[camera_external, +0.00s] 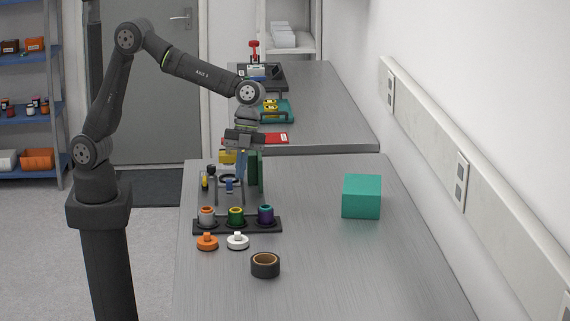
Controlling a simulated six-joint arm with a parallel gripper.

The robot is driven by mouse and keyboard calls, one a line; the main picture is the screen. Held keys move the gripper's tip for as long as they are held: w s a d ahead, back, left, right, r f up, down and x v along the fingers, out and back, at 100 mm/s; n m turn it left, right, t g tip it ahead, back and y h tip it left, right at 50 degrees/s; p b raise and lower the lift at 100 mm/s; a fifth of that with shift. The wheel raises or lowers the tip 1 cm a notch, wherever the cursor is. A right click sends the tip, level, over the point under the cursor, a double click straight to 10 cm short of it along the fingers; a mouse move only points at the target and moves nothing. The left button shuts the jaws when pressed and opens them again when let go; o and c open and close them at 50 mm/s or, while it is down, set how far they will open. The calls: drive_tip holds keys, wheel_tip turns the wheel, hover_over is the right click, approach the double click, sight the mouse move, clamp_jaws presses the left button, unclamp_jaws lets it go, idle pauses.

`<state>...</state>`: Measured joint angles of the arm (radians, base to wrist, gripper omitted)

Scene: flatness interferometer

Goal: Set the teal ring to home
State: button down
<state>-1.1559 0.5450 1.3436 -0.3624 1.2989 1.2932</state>
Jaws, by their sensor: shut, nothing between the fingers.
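My gripper (241,167) points down over the near bench, at a small instrument with a dark ring (229,179), yellow and blue parts and a green upright block (255,170). Its fingers are small and partly lost against the instrument; they look shut with nothing held. I cannot tell whether they touch it. No ring is clearly teal.
An orange knob (207,243), a white knob (237,242) and a dark roll (265,265) lie in front of the rack. A teal box (361,196) stands right. A far bench (335,120) carries other devices. The near bench's right front is clear.

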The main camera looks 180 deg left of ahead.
drive_tip(key=s+a+r+t+y, duration=0.1)
drive_tip(key=s+a+r+t, duration=0.2)
drive_tip(key=a+r+t, duration=0.2)
drive_tip(key=shift+a+y, duration=0.4)
drive_tip(key=shift+a, duration=0.25)
hover_over(266, 208)
drive_tip(key=s, duration=0.3)
drive_tip(key=f, duration=0.7)
drive_tip(key=shift+w+d+f, duration=0.1)
drive_tip(key=shift+w+f, duration=0.05)
drive_tip(key=shift+w, duration=0.05)
wheel_tip(266, 208, down, 2)
drive_tip(key=shift+s+f, duration=0.15)
drive_tip(key=shift+f, duration=0.7)
